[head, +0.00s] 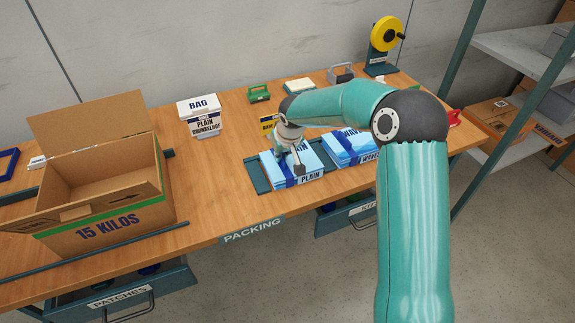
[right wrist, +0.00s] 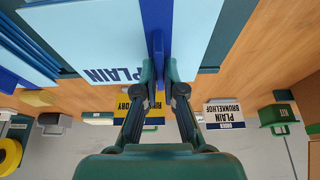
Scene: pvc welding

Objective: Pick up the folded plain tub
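The folded plain tub (head: 309,163) is a light blue folded pack with a dark blue band and the word PLAIN on its front. It lies on a dark green tray (head: 258,178) near the table's front edge. My right gripper (head: 291,158) reaches down over it from above. In the right wrist view the fingertips (right wrist: 160,75) are close together on both sides of the tub's blue band (right wrist: 157,28), and they look closed on it. The pack (right wrist: 100,45) still appears to rest flat on the tray. My left gripper is not in view.
A similar blue pack (head: 349,147) marked WAVES lies just right. An open cardboard box (head: 108,190) marked 15 KILOS stands at the left. Wood between box and tray is clear.

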